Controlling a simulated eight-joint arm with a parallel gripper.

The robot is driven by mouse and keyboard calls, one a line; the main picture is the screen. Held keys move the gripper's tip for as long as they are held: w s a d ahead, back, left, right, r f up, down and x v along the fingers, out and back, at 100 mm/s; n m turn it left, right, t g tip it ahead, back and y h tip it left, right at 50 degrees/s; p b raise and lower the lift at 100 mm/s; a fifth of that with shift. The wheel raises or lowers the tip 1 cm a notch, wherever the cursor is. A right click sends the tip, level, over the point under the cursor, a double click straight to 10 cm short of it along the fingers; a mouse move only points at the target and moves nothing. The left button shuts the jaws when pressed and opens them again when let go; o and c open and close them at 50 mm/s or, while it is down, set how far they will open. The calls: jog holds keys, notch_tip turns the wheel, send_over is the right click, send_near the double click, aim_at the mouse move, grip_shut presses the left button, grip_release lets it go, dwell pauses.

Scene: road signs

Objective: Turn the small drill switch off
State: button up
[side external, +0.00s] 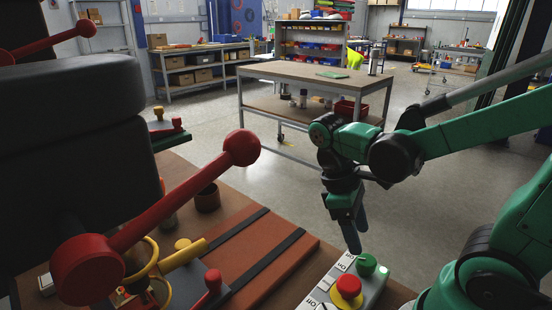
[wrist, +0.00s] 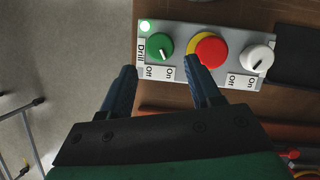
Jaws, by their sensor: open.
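A light grey control box (side external: 373,290) stands at the table edge, and its face (wrist: 222,33) shows in the wrist view. At its left end is a green rotary knob (wrist: 159,46) beside a "Drill" label, with "Off" and "On" below. Its white pointer mark points down-right, toward "On". The knob also shows in the side view (side external: 367,264). A small lamp (wrist: 146,26) by it glows pale green. My gripper (wrist: 160,68) is open and empty, pointing down, with its fingers apart on either side of the green knob in the wrist view. I cannot tell contact.
A red button with a yellow collar (wrist: 209,50) sits right of the green knob, close to my right finger. A white knob (wrist: 257,58) lies further right. A red-handled lever (side external: 170,210) and brown table (side external: 200,172) fill the left of the side view.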

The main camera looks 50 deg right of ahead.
aim_at(366, 260)
jog(key=shift+x, duration=2.75)
grip_shut()
